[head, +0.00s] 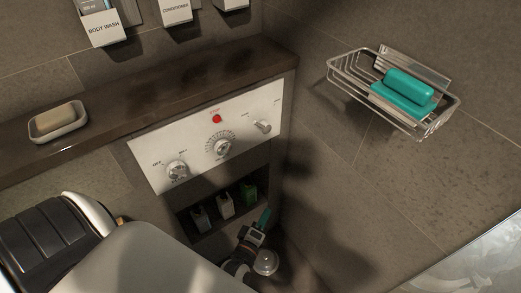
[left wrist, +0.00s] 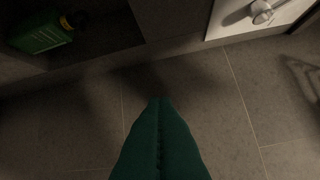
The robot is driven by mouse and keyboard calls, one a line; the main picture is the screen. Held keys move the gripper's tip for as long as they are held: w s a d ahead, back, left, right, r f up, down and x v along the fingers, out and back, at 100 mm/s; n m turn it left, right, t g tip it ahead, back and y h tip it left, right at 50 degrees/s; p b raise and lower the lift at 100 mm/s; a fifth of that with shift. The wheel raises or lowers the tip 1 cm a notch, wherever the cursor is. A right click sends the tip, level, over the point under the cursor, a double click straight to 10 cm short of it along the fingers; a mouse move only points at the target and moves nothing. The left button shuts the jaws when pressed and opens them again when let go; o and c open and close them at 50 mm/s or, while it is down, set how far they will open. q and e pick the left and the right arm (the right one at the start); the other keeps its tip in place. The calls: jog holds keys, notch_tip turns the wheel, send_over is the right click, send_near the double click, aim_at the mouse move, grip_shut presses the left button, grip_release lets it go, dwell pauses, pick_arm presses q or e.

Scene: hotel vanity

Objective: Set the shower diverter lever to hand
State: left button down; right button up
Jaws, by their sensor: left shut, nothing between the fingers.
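A white control panel (head: 205,135) is set in the wall below the dark ledge in the head view. The diverter lever (head: 263,127) is the small metal lever near its right end, between two small labels too small to read. In the left wrist view, a lever (left wrist: 262,12) that looks like the same one shows on the panel corner at the upper right. My left gripper (head: 264,218), with teal fingers, is below and apart from the panel, by the niche. Its fingers (left wrist: 160,101) are shut and empty, not touching the lever. My right gripper is not in view.
The panel also has an off knob (head: 177,170), a dial (head: 222,147) and a red button (head: 217,119). A niche holds small bottles, including a green bottle (head: 249,192).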

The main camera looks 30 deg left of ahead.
pick_arm(q)
jog(key=a+r+n+t+y+b, duration=0.1)
jog(key=a+r+n+y+b, duration=0.1)
jog(key=r+n, duration=0.4)
jog(key=a+r+n+t+y+b, duration=0.1)
jog(key=a+r+n+t+y, duration=0.1)
jog(key=a+r+n+y, duration=0.3)
notch_tip(320, 180, up, 2)
jog(key=shift+s+a+r+n+y+b, duration=0.15)
jog(key=shift+s+r+n+y+b, duration=0.2)
jog(key=shift+n+y, duration=0.75)
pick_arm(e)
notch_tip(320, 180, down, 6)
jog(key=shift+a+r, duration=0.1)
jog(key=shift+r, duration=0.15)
pick_arm(q)
jog(key=shift+f, duration=0.1)
jog(key=p, duration=0.3)
send_near(261, 125)
jog(key=w+a, duration=0.1)
jog(key=w+a+r, duration=0.1)
jog(key=a, duration=0.1)
jog(key=w+a+r, duration=0.1)
jog(key=a, duration=0.1)
jog(key=shift+w, duration=0.25)
jog(key=shift+w+d+r, duration=0.1)
jog(key=shift+w+r, duration=0.15)
jog(key=shift+w, duration=0.05)
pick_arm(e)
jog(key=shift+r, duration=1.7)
